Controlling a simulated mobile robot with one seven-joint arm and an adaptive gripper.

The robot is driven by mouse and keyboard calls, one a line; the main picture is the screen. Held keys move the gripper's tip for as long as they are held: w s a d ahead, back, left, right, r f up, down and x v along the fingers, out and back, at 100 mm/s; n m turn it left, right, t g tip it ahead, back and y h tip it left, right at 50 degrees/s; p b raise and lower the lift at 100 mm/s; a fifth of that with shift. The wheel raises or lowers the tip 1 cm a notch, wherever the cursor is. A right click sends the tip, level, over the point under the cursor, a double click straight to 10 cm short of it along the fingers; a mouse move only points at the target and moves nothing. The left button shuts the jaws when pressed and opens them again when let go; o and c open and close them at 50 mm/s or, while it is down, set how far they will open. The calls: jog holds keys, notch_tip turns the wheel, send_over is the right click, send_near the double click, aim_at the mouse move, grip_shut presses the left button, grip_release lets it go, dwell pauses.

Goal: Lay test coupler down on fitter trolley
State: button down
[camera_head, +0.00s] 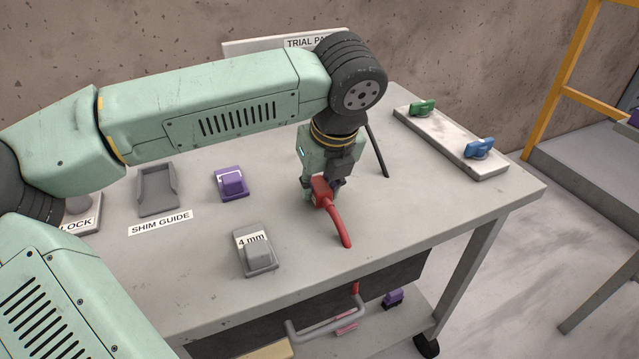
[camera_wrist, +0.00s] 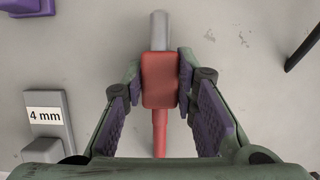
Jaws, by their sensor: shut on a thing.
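The test coupler (camera_wrist: 159,80) has a red block body, a grey metal cylinder end and a red tail; it also shows in the head view (camera_head: 336,215). My gripper (camera_wrist: 160,76) is shut on its red body, with a purple-lined finger on each side. The coupler is at or just above the grey top of the fitter trolley (camera_head: 300,275); I cannot tell whether it touches. Its tail curves toward the trolley's front edge. In the head view my gripper (camera_head: 323,188) partly hides the coupler.
A grey 4 mm block (camera_head: 257,255), a purple block (camera_head: 232,184) and a grey shim guide (camera_head: 157,190) stand left of the coupler. A black rod (camera_head: 377,152) is behind it. A pale strip (camera_head: 450,143) holds green and blue pieces. The trolley top right of the coupler is clear.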

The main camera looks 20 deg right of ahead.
jog(key=shift+f+b, duration=0.3)
jog(key=c, duration=1.2)
grip_release()
